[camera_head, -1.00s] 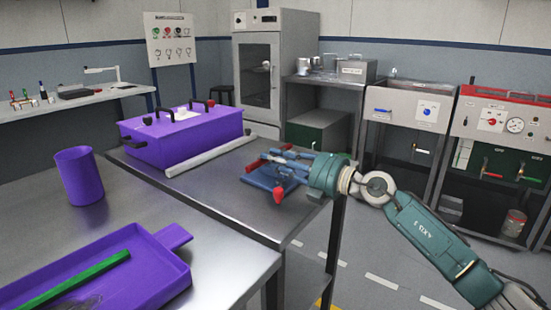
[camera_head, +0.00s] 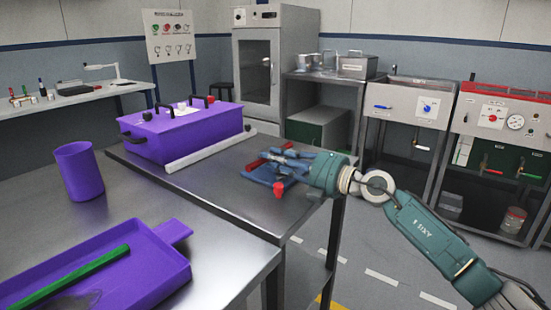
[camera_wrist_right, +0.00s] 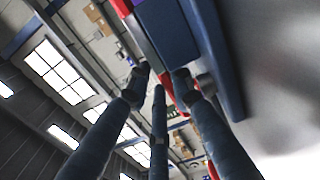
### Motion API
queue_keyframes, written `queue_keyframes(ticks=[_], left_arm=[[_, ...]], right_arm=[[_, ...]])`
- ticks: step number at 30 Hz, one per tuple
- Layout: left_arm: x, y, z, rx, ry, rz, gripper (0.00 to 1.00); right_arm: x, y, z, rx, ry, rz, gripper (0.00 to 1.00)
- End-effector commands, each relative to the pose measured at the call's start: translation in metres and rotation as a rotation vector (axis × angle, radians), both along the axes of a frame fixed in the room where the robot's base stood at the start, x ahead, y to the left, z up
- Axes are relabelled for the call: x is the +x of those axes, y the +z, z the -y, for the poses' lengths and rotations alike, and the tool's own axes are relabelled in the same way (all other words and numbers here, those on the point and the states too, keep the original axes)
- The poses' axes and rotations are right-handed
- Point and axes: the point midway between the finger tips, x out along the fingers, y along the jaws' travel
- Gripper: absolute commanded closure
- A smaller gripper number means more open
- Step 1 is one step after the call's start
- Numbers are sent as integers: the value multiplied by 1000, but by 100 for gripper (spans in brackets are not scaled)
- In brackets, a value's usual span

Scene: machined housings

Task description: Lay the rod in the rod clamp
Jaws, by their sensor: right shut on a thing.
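My right gripper (camera_head: 277,163) is at the blue fixture (camera_head: 258,175) on the metal table, with its fingers pointing left. A red bar (camera_head: 254,165) lies along the fixture's far left side, and a red knob (camera_head: 278,189) shows at its near side. The fixture looks like the rod clamp. In the right wrist view, my fingertips (camera_wrist_right: 160,80) are close to the blue fixture (camera_wrist_right: 165,30) and a red and grey strip. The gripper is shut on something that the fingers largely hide. A green bar (camera_head: 75,276) lies in the purple tray (camera_head: 172,262); I cannot tell which piece is the rod.
A purple box (camera_head: 185,135) with black handles stands left of the fixture, with a pale strip (camera_head: 210,153) before it. A purple cup (camera_head: 79,172) stands on the near table. The metal table (camera_head: 215,195) is bare in front of the fixture.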

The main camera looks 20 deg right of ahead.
Motion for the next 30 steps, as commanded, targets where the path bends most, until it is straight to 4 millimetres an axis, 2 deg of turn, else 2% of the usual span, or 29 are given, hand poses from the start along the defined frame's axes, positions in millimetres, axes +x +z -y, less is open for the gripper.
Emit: queue_keyframes(ticks=[13, 14, 16, 26, 30], left_arm=[[1, -5, 0, -1, 0, -1, 56], [1, -6, 0, 0, 0, -2, 56], [2, -7, 0, 1, 0, -4, 56], [2, -4, 2, -2, -3, 0, 56], [2, -5, 1, -1, -2, -1, 56]], right_arm=[[0, -3, 0, 1, 0, 2, 100], [0, -2, 0, 1, 0, 2, 72], [0, -2, 0, 1, 0, 2, 58], [-1, -5, 0, -2, 2, -4, 56], [-11, -7, 8, -4, 1, -6, 56]])
